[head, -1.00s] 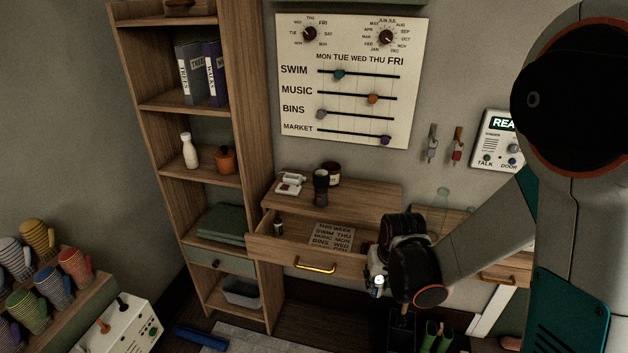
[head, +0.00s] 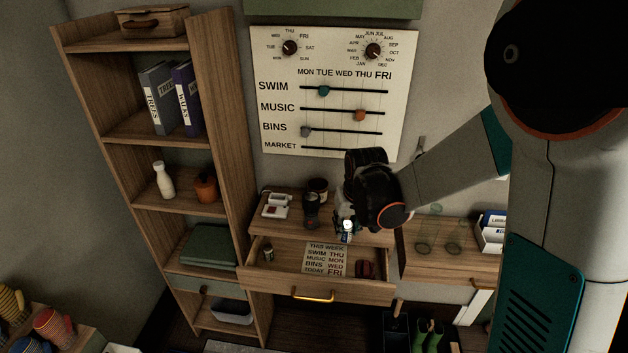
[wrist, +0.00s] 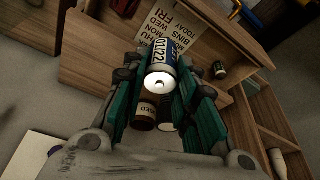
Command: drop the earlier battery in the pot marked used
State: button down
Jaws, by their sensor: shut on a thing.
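My gripper (head: 347,212) is shut on a battery (head: 347,230), held above the desk top's front edge. In the wrist view the held battery (wrist: 161,55) has a blue and pale wrap reading "01/22" and a white end facing the camera. A second, dark battery (head: 268,253) stands at the left in the open drawer; it also shows in the wrist view (wrist: 220,70). A brown pot with a partly hidden label ending in "SED" (wrist: 145,113) shows below my fingers in the wrist view. In the head view a dark pot (head: 318,187) stands at the back of the desk top.
The open drawer (head: 280,280) also holds a printed card (head: 325,259) and a dark red item (head: 365,268). A dark torch-like item (head: 312,212) and a white device (head: 276,206) stand left of my gripper. Glass vessels (head: 428,228) are on the right. A tall shelf (head: 222,120) bounds the left.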

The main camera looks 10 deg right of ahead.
aim_at(322, 198)
jog(key=i, duration=1.05)
